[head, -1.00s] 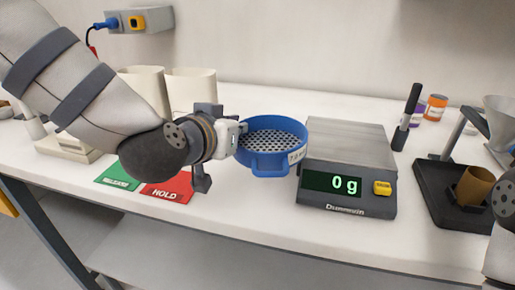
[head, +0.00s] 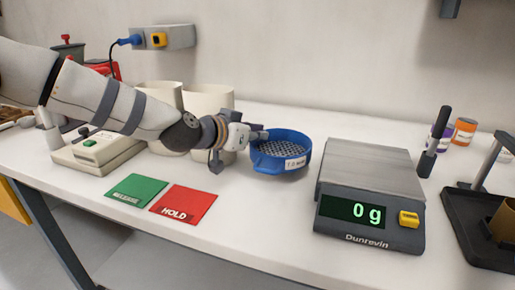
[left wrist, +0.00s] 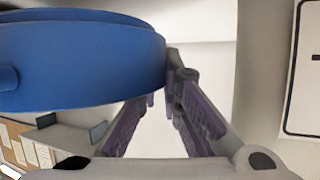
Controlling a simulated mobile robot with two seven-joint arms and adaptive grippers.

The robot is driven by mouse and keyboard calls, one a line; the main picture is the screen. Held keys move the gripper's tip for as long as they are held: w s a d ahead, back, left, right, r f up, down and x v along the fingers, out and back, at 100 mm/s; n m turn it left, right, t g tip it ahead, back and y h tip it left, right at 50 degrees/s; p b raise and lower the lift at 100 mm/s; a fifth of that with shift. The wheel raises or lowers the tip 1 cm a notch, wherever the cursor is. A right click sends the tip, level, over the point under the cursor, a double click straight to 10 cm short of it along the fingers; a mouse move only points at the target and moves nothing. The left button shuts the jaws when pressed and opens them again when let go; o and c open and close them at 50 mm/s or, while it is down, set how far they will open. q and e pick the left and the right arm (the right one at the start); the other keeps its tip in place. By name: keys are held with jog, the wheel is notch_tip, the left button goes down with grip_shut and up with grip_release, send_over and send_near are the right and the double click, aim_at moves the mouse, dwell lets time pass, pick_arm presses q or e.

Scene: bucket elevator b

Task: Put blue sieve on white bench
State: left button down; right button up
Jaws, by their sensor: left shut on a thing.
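The blue sieve (head: 282,163) has a perforated grey mesh floor and a white label on its rim. In the head view it is over the white bench (head: 265,218), left of the scale; I cannot tell whether its base touches the bench. My left gripper (head: 258,134) comes in from the left and is shut on the sieve's left rim. In the left wrist view the sieve's blue wall (left wrist: 80,60) fills the upper left, beside the fingers (left wrist: 165,85). My right gripper is not in view.
A scale (head: 366,175) reading 0 g stands right of the sieve. Green (head: 136,190) and red HOLD (head: 184,204) cards lie in front. Cream containers (head: 207,102) stand behind my left wrist. A dark stand (head: 478,225) is at the right. The bench front centre is clear.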

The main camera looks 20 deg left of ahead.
aim_at(255, 145)
pick_arm(q)
jog(key=shift+w+a+f, duration=0.25)
jog(key=f, duration=0.3)
jog(key=shift+a+f+b, duration=0.2)
jog(key=shift+f+b, duration=0.05)
jog(key=shift+b, duration=0.15)
jog(key=shift+r, duration=0.2)
jog(key=c, duration=2.2)
grip_release()
jog(key=shift+f, duration=0.25)
jog(key=o, duration=0.4)
jog(key=shift+o, duration=0.2)
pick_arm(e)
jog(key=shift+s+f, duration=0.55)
